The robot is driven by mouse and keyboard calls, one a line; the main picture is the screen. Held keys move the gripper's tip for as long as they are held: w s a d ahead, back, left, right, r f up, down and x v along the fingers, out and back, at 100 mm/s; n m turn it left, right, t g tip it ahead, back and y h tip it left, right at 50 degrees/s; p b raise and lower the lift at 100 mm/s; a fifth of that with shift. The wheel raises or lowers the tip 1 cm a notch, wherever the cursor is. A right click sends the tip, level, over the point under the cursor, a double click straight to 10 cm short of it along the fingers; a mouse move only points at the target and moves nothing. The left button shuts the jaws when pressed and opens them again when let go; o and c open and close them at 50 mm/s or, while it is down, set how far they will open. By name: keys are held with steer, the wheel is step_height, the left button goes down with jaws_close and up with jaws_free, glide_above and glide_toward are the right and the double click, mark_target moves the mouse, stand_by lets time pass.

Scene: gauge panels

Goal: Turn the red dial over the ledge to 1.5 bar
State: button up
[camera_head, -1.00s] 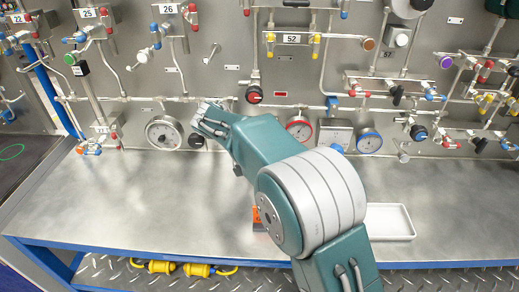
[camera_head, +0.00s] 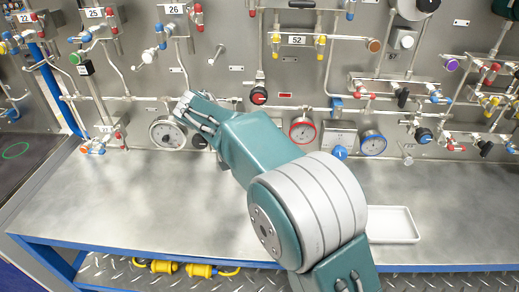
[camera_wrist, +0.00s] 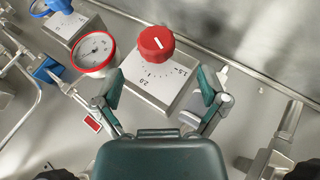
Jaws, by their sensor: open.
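The red dial (camera_wrist: 156,44) is a round knob with a white mark on its face, on a white plate (camera_wrist: 150,82) with a printed scale reading 1.0 and 1.5. Its exact setting cannot be read. My gripper (camera_wrist: 158,88) is open and empty in the wrist view. Its two teal fingers are apart, one to each side of the plate, with the dial just beyond and between them, not visibly touched. The steel ledge (camera_wrist: 240,28) shows beyond the dial. In the head view my arm hides the dial and the gripper.
A red-rimmed gauge (camera_wrist: 94,52) sits left of the dial; it also shows in the head view (camera_head: 302,130). A blue dial (camera_head: 340,152) and blue-rimmed gauge (camera_head: 372,142) are further right there. A white tray (camera_head: 410,235) lies on the ledge. Pipes and valves crowd the panel.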

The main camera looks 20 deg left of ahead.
steer(key=v, duration=0.6)
steer(key=shift+a, duration=0.15)
steer(key=s+d+f+m+g+y, duration=0.1)
steer(key=s+d+f+g+y, duration=0.1)
steer(key=s+d+f+y, duration=0.45)
steer(key=w, duration=0.7)
steer(key=w+f, duration=0.1)
steer(key=w, duration=0.3)
steer(key=shift+w, duration=0.4)
steer(key=shift+w+f+t, duration=0.15)
steer(key=shift+f+t, duration=0.15)
steer(key=shift+f, duration=0.1)
steer(key=c, duration=1.1)
